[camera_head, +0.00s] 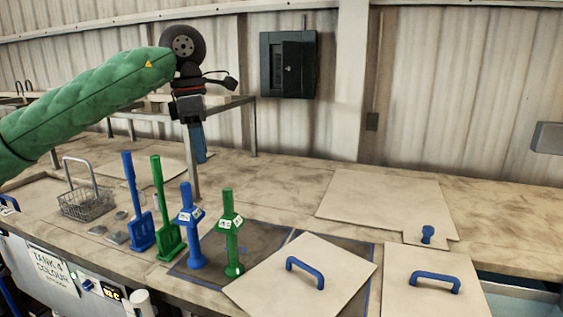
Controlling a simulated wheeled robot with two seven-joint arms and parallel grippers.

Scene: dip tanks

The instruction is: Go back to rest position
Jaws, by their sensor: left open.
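My left gripper (200,143) hangs at the end of my green-sleeved left arm, which comes in from the left. It points down above the back of the worktop, behind the standing tools. Its fingers are seen edge-on, and nothing shows held between them. It is apart from the blue paddle (142,232), the green paddle (169,238), the blue post-like tool (189,226) and the green post-like tool (230,233), which stand upright in front of it. My right gripper does not show.
A wire basket (87,204) stands at the left. Lids with blue handles (303,272) (434,283) lie at the front, one askew. Another flat lid (385,200) lies at the back right. A metal frame (252,130) rises behind the gripper. The back right worktop is clear.

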